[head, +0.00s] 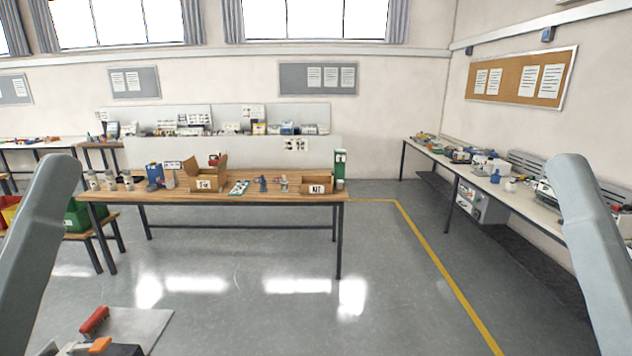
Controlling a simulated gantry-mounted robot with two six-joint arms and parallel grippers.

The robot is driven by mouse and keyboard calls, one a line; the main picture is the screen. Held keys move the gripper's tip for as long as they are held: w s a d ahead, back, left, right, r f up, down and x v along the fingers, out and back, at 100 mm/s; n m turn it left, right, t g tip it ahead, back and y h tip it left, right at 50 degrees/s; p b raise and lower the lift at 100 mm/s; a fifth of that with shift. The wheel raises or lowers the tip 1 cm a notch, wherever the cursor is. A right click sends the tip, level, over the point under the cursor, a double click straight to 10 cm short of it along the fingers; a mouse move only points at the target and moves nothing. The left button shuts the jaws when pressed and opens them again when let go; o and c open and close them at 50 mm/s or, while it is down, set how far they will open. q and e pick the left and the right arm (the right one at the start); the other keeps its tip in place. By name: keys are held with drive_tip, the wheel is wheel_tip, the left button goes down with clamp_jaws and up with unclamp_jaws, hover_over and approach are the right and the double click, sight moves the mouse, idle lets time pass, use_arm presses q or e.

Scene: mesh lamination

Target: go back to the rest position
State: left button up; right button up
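In the head view, a grey link of my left arm rises at the left edge and a grey link of my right arm rises at the right edge. Neither gripper shows in the picture, so I cannot see whether they are open, shut or holding anything. At the bottom left, a grey plate (150,325) is partly in view. A red-handled object (94,320) lies at its left edge, and an orange piece (100,345) shows just below on a dark item cut off by the frame.
A wooden table (215,196) with cardboard boxes (207,184), bottles and small items stands ahead. A bench (520,203) with tools runs along the right wall. Green bins (76,216) stand at the left. The grey floor between is clear, with a yellow line (440,270).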

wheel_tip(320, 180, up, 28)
drive_tip(key=p, duration=2.4)
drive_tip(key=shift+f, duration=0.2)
